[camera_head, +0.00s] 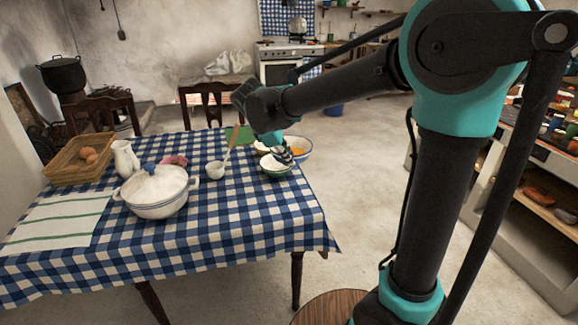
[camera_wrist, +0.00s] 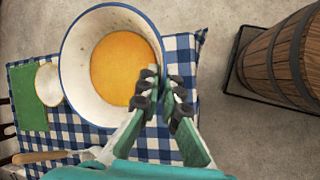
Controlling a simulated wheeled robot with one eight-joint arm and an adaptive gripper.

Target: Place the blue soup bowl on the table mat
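The blue-rimmed soup bowl (camera_wrist: 84,88), white inside with orange soup, lies close below my gripper (camera_wrist: 162,88) in the wrist view. My fingers are partly apart with a narrow gap, at the right side of the bowl's rim; one overlaps the bowl and the other is outside it. I cannot tell whether they touch the rim. In the head view the soup bowl (camera_head: 303,146) is at the table's far right edge, partly behind my gripper (camera_head: 283,156). A white cloth mat with green stripes (camera_head: 58,222) lies flat at the table's left.
A green-rimmed bowl (camera_head: 276,172) stands in front of my gripper. A green mat (camera_wrist: 30,112) lies beside the soup bowl.

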